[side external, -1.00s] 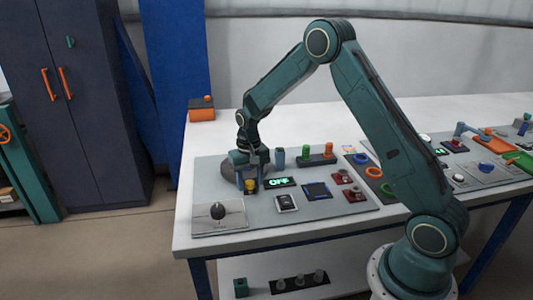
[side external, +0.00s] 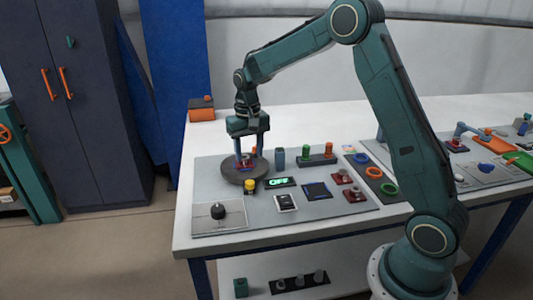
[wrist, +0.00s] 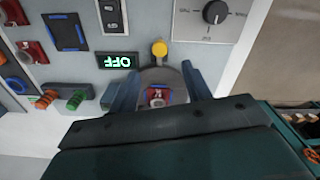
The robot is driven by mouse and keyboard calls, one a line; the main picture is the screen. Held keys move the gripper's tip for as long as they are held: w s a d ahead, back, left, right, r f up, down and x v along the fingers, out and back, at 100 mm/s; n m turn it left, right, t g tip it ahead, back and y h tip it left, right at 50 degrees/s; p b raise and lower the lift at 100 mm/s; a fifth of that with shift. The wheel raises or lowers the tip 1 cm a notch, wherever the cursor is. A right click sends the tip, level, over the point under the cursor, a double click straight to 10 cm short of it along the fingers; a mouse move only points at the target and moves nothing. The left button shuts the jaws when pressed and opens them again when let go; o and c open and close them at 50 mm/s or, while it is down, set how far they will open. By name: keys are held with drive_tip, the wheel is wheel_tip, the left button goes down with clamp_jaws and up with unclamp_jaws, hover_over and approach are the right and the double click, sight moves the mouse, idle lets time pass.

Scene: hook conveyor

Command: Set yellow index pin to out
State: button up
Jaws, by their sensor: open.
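The yellow index pin (side external: 250,186) stands upright at the near edge of a round dark disc (side external: 231,174) on the grey panel. In the wrist view the yellow pin (wrist: 159,48) shows its round top, just beyond the disc (wrist: 175,77). My gripper (side external: 248,160) is above the disc, behind the pin and apart from it. Its two blue fingers are spread, with nothing held; in the wrist view my gripper (wrist: 160,85) has a small red and blue fixture (wrist: 157,96) visible between the fingers. I cannot tell whether the pin is in or out.
A display reading OFF (side external: 279,182) lies right of the pin. A black knob (side external: 218,211) is at the front left. A blue-grey post (side external: 280,158) and a block with green and orange pegs (side external: 316,160) stand right of the disc.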

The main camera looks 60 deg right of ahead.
drive_tip(key=shift+r, duration=1.8)
drive_tip(key=s+a+r+n+t, duration=0.1)
drive_tip(key=s+a+r, duration=0.2)
drive_tip(key=s+r, duration=0.35)
drive_tip(key=s+a+r+n+t, duration=0.2)
drive_tip(key=s+a+r, duration=0.25)
drive_tip(key=s, duration=0.25)
drive_tip(key=s+a+n+t, duration=0.2)
drive_tip(key=s+n, duration=0.1)
drive_tip(key=s, duration=1.3)
drive_tip(key=shift+s+a+f+t, duration=0.2)
drive_tip(key=shift+a+f+t, duration=0.15)
drive_tip(key=shift+f, duration=0.1)
